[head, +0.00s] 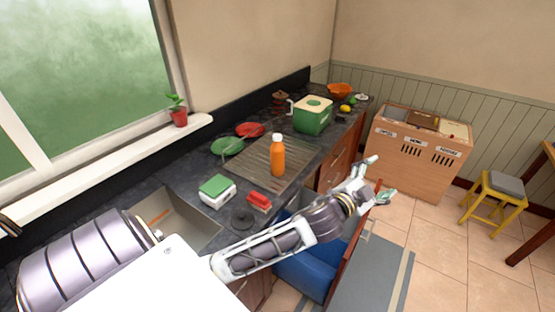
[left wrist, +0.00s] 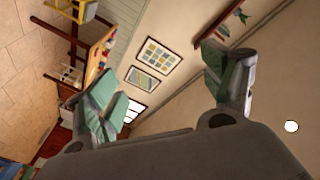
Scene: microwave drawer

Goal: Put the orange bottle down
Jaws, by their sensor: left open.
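The orange bottle (head: 278,161) with a white cap stands upright on the brown slatted drying mat (head: 248,163) on the dark counter, near the mat's front edge. My left gripper (head: 379,178) is in front of the counter, to the right of the bottle and well apart from it. Its fingers are spread and nothing is between them. My right gripper is not in view.
A green and white box (head: 217,190) and a red brush (head: 259,200) lie near the sink (head: 170,220).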

